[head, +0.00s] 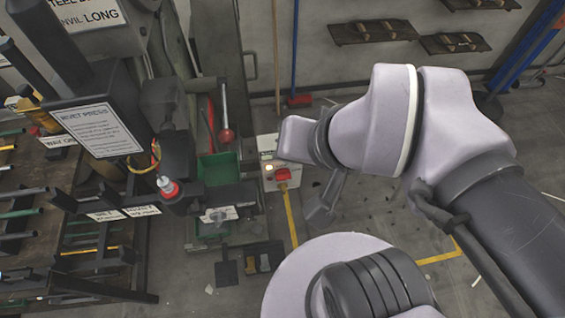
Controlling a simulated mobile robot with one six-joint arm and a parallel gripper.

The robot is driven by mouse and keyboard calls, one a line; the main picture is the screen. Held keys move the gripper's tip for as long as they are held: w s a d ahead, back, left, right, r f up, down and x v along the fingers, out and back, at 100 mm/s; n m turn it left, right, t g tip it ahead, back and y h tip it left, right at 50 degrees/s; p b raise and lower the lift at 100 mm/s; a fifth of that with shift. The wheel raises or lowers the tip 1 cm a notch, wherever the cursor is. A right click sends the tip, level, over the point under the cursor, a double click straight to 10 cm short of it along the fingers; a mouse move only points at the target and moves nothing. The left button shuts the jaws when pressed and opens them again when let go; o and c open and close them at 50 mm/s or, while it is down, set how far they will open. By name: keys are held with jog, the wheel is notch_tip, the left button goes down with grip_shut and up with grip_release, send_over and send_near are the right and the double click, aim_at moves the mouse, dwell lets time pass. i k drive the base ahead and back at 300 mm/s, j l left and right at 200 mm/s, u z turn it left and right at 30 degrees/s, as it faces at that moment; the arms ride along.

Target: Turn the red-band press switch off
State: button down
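A press with a white "RIVET PRESS" sign (100,130) stands at the left, and a red band (169,187) shows on its lower tool end. A pale switch box (268,147) stands right of the press. It carries a red switch handle (283,174) and a small lamp (269,167) that looks lit. The handle's exact setting is too small to read. My gripper (320,212) hangs below my arm, to the right of the box and apart from it in the picture. Its fingers are small and partly hidden, so its opening is unclear.
A green bin (218,168) and a red-knobbed lever (226,135) stand between press and box. Dark foot pedals (257,263) lie on the floor below. Racks of bars (25,235) fill the left. Yellow tape (291,220) marks the floor, which is mostly clear at right.

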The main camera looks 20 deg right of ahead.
aim_at(284, 174)
jog(key=k+j+z, duration=0.25)
jog(key=j, duration=0.15)
jog(key=k+j+z, duration=0.1)
jog(key=j+z, duration=0.2)
jog(key=k+j+z, duration=0.25)
jog(key=j, duration=0.15)
